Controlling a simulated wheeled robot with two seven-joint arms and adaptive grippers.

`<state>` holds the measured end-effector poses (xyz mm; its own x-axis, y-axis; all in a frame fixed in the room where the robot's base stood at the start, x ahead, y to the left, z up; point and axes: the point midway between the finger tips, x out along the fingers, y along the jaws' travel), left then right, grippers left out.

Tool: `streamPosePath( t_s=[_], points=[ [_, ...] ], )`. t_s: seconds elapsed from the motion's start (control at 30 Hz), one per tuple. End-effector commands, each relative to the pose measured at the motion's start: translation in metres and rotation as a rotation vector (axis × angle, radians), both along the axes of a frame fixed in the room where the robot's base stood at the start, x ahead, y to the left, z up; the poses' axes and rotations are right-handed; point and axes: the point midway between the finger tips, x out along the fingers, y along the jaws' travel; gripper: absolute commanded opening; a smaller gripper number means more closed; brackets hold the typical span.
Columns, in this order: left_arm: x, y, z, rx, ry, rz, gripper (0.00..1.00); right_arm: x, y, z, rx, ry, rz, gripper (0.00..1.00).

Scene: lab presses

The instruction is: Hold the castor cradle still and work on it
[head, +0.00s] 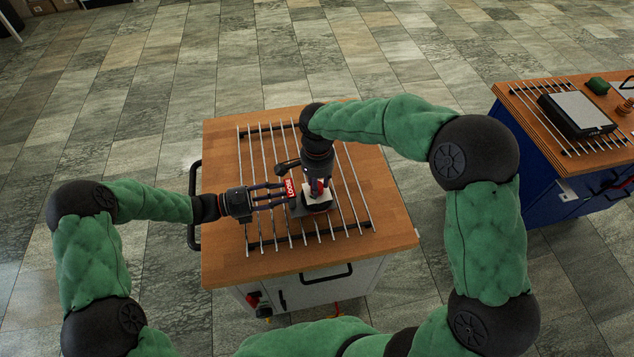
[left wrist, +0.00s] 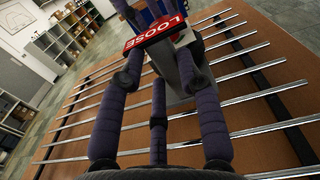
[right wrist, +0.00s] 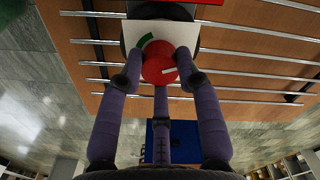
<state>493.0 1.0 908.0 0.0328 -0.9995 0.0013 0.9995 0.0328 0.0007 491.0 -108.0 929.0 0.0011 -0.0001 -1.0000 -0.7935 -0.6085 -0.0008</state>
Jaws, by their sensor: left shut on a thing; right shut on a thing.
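The castor cradle (head: 316,206) stands on the metal rails of the wooden-topped cart, a dark body with a white plate. A red sign reading LOOSE (head: 290,188) is at its left side; it is also large in the left wrist view (left wrist: 153,32). My left gripper (head: 283,197) comes in from the left and is shut on the cradle's grey side part (left wrist: 180,72), beside the sign. My right gripper (head: 318,184) reaches down from above and is shut on a red round knob (right wrist: 168,64). The knob sits on the white plate (right wrist: 136,36), which has green and red arcs. The fingers hide some of the cradle.
The wooden cart top (head: 225,265) is otherwise clear around the rails (head: 350,185). A blue cart (head: 545,190) at the right carries a grey-topped black box (head: 578,113) and a green item (head: 597,86). Tiled floor lies open around both carts.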

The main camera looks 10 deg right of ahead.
Motion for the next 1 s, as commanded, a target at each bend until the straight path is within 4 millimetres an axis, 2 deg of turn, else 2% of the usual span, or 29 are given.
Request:
streamPosePath(
  t_s=[0.37, 1.0],
  points=[
    [0.0000, 0.0011, -0.0003, 0.001, -0.001, 0.000, 0.00, 0.0002, -0.0016, -0.0003, -0.004, 0.002, 0.132, 0.02],
    [0.0000, 0.0011, -0.0001, 0.000, -0.001, 0.000, 0.00, 0.0024, 0.0005, 0.0002, -0.004, -0.001, 0.726, 0.01]
  ],
)
